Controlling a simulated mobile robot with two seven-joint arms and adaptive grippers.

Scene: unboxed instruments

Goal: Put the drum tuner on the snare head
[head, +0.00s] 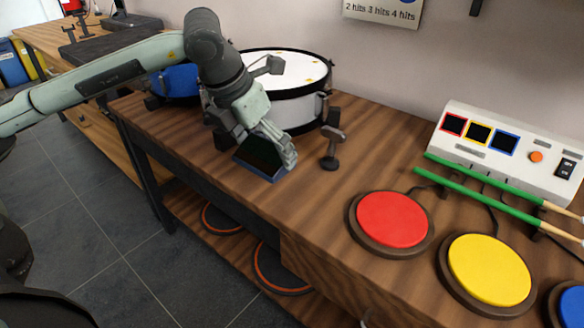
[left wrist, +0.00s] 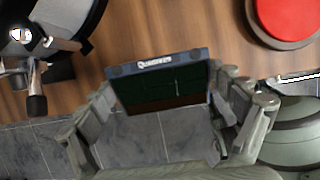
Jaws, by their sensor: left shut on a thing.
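The drum tuner (head: 262,158) is a flat dark device with a blue-grey frame and a dark screen. My left gripper (head: 272,150) is shut on it near the table's front edge, in front of the snare. In the left wrist view the tuner (left wrist: 160,82) sits between the two fingers, screen facing the camera. Whether it touches the tabletop I cannot tell. The snare head (head: 305,68) is white with a black rim, behind my gripper and partly hidden by my left arm. The snare's dark edge shows at the upper left of the wrist view. My right gripper is not seen.
A dark clamp (head: 332,148) stands at the snare's front right. Red (head: 392,219) and yellow (head: 490,270) pads lie to the right, with green drumsticks (head: 490,195) and a white console (head: 505,150) behind. A blue drum (head: 176,80) is left of the snare. Bare wood lies between tuner and red pad.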

